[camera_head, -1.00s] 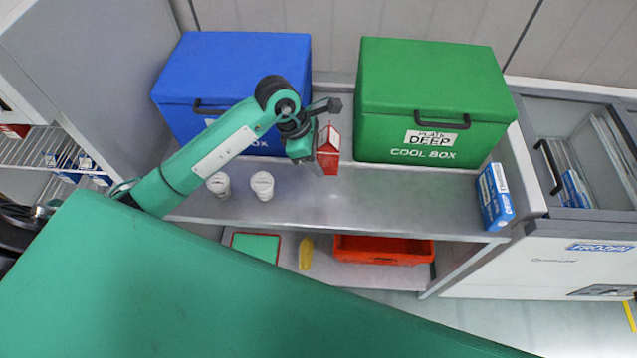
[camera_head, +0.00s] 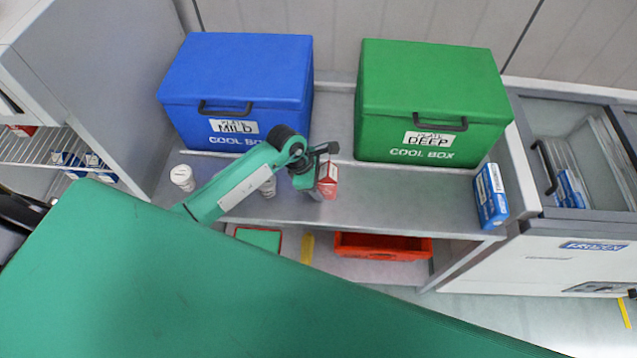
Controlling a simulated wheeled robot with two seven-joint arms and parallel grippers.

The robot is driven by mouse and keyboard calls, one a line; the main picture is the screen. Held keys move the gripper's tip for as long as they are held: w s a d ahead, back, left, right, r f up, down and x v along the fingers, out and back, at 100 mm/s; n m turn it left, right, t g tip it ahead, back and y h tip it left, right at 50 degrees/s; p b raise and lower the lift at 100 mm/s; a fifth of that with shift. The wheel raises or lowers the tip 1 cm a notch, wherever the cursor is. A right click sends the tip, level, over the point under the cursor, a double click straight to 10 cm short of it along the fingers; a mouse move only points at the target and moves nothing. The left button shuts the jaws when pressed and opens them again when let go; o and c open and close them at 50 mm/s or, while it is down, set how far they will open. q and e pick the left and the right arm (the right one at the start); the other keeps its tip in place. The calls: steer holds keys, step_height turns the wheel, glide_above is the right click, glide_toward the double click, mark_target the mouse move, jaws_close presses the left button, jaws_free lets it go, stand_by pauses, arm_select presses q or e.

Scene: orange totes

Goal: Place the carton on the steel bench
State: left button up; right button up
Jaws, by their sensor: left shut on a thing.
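A red and white carton (camera_head: 329,181) is at my left gripper (camera_head: 318,190), which is shut on it. The carton is over the steel bench (camera_head: 400,195), between the blue and green cool boxes and near the front part of the top. I cannot tell whether its base touches the bench. The gripper and wrist hide its left side. My right gripper is not in view.
A blue cool box (camera_head: 240,90) and a green cool box (camera_head: 432,100) stand at the back. White tubs (camera_head: 182,177) stand at left, one partly behind my arm. A blue box (camera_head: 491,196) stands at right. An orange tote (camera_head: 382,246) is on the lower shelf.

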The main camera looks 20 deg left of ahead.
arm_select(q)
steer(key=o, duration=1.2)
steer(key=shift+f, duration=0.1)
steer(key=shift+c, duration=0.2)
steer(key=b+v, duration=0.2)
steer(key=v, duration=1)
steer(key=shift+b, duration=0.4)
steer(key=shift+s, duration=0.1)
